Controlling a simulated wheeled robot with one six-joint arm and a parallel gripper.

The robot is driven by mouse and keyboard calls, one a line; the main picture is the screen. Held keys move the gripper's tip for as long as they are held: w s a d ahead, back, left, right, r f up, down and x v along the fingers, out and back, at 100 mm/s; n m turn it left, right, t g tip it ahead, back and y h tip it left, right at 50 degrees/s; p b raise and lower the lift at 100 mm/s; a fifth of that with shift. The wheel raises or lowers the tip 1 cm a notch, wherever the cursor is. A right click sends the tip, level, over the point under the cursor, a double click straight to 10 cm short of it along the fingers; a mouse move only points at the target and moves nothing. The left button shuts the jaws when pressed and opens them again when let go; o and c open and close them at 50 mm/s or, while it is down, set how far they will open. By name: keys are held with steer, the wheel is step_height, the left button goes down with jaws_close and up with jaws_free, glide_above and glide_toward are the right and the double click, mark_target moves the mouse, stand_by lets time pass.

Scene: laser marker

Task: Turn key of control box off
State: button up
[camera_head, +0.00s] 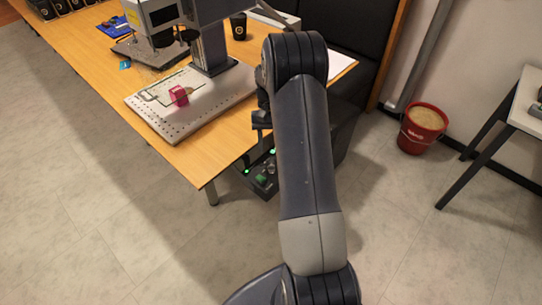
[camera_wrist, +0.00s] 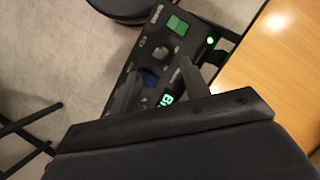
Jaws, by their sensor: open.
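The black control box (camera_head: 265,181) sits below the table's front edge in the head view, partly hidden by my arm. In the wrist view the control box panel (camera_wrist: 151,39) carries a green button (camera_wrist: 177,26), a lit green lamp (camera_wrist: 210,40), a blue part (camera_wrist: 150,77) and a lit green display (camera_wrist: 166,100). A small grey knob-like part (camera_wrist: 160,53) shows near the fingertips; I cannot tell if it is the key. My gripper (camera_wrist: 159,69) is open, its two fingers apart over the panel. I cannot tell whether they touch it.
The wooden table (camera_head: 200,158) holds a perforated plate (camera_head: 216,103) with a pink block (camera_head: 178,95) on it, and a marking machine (camera_head: 211,40). A red bucket (camera_head: 422,130) and a side table (camera_head: 524,103) stand right. The floor in front is clear.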

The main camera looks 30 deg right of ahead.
mark_target(271, 168)
steer(key=shift+v, duration=2.15)
steer(key=x, duration=1.1)
steer(key=shift+r, duration=0.1)
